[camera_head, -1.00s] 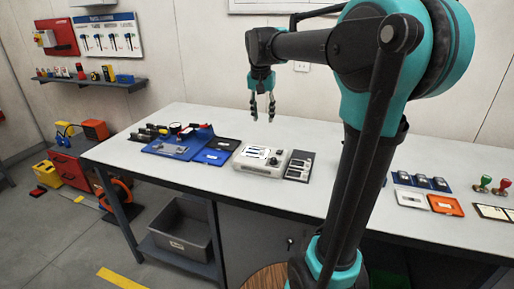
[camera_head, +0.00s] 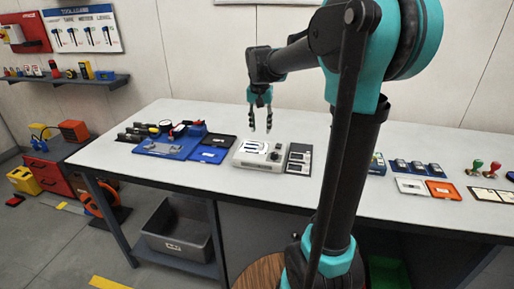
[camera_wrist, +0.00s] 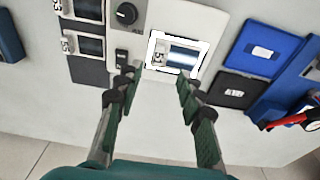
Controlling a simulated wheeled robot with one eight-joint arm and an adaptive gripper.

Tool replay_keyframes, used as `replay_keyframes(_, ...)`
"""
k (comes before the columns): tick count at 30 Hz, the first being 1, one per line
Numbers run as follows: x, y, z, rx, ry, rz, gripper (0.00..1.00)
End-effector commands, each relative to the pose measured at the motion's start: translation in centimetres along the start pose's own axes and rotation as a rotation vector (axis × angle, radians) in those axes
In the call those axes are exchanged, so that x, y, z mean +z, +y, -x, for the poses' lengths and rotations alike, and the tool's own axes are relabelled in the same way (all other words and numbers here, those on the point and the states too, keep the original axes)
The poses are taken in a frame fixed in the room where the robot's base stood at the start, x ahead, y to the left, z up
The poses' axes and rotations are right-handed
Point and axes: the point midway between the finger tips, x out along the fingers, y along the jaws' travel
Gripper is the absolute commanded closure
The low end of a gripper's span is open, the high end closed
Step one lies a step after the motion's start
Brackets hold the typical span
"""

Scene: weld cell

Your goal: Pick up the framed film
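A white-framed film (camera_head: 253,147) with a dark strip lies flat on top of a light grey box-like device (camera_head: 270,168) on the bench. My gripper (camera_head: 260,127) hangs above the device, fingers pointing down. The wrist view shows my gripper (camera_wrist: 157,80) open, with nothing between its fingers. The gap between the fingertips and the film is hard to judge.
A dark panel (camera_head: 299,157) with small framed windows lies right of the device. Left are a blue tray (camera_head: 209,155), a black tray (camera_head: 219,140) and a blue mat (camera_head: 165,147) with tools. White and orange trays (camera_head: 442,191) lie farther right. The bench front is clear.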

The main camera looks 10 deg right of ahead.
Motion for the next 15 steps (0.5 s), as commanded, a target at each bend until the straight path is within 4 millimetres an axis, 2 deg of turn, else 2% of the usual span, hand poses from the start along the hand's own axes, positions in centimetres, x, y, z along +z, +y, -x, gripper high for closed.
replay_keyframes(3, 0.0, 0.0, -1.5, 0.000, 0.000, 0.000, 0.62)
replay_keyframes(11, -0.1, 0.1, -3.3, 0.000, 0.000, 0.000, 0.62)
replay_keyframes(15, -0.3, 0.2, -5.4, 0.000, 0.000, 0.000, 0.62)
